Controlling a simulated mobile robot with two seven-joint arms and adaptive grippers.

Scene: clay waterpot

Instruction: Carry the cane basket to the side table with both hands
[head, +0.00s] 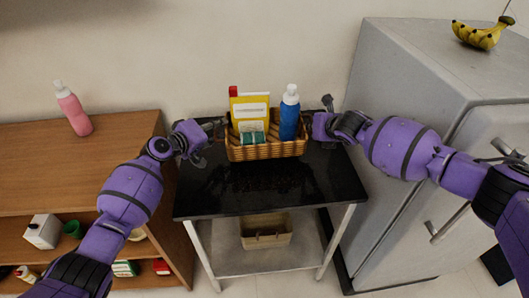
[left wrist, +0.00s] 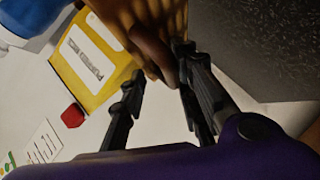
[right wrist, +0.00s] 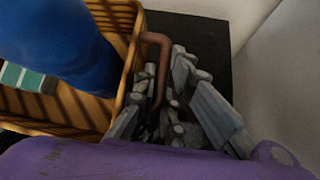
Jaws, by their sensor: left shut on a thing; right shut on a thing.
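The cane basket (head: 265,151) is over the back part of the black-topped side table (head: 265,190), roughly level. Whether its base touches the top I cannot tell. It holds a yellow box (head: 250,105), a blue bottle (head: 289,115) and a small teal item (head: 251,138). My left gripper (head: 215,127) is shut on the basket's left handle, which shows brown in the left wrist view (left wrist: 152,46). My right gripper (head: 326,107) is at the right end, shut on the brown right handle, seen in the right wrist view (right wrist: 158,62).
A wooden shelf unit (head: 60,150) with a pink bottle (head: 72,108) stands on the left. A grey fridge (head: 400,85) with bananas (head: 484,34) on top stands close on the right. A bin (head: 266,232) sits on the table's lower shelf. The front tabletop is clear.

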